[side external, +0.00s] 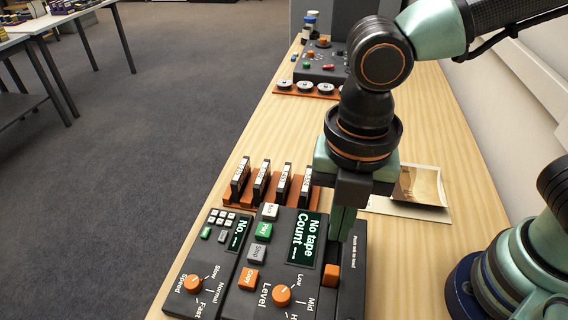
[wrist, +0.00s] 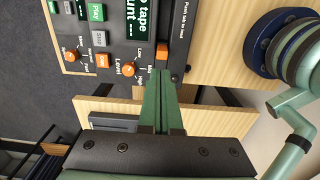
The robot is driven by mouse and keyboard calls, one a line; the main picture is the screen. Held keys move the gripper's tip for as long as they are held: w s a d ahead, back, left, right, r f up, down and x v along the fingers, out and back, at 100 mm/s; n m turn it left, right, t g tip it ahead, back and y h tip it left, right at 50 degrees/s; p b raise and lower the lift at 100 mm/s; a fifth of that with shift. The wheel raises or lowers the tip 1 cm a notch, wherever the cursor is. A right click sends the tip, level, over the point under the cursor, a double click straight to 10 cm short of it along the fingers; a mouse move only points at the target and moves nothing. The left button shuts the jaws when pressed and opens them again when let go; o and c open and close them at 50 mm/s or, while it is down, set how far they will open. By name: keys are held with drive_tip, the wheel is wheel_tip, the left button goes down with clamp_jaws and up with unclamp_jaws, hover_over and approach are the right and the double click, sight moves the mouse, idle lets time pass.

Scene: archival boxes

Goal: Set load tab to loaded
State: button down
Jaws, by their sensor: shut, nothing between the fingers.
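The load tab is a small orange block (side external: 331,275) in a dark vertical slot at the right side of the black tape device (side external: 240,285). It also shows in the wrist view (wrist: 162,54). White lettering beside the slot reads "Push tab to load". The device's display (side external: 305,238) reads "No tape" and "Count". My gripper (side external: 341,238) is shut and empty, pointing down over the slot strip, on the far side of the tab in the side view. In the wrist view the green fingertips (wrist: 161,72) appear close to the tab; I cannot tell if they touch it.
Orange knobs (side external: 282,295) and coloured buttons (side external: 264,230) sit left of the slot. A rack of upright cassettes (side external: 260,187) stands behind the device. A photo print (side external: 420,185) lies to the right. A second control panel (side external: 322,62) is farther back. Bare wooden bench lies between.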

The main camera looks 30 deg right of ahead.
wheel_tip(320, 180, up, 6)
drive_tip(key=shift+f, duration=0.1)
idle(0.4)
drive_tip(key=w+d+m+t, duration=0.2)
drive_tip(key=w+d+m, duration=0.2)
drive_tip(key=d+m, duration=0.8)
drive_tip(key=w+d+m+t, duration=0.3)
drive_tip(key=w+d+m, duration=0.2)
drive_tip(key=d+m, duration=0.7)
drive_tip(key=m, duration=0.3)
drive_tip(key=shift+r+t, duration=0.25)
drive_tip(key=shift+t, duration=0.05)
drive_tip(key=shift+w, duration=0.1)
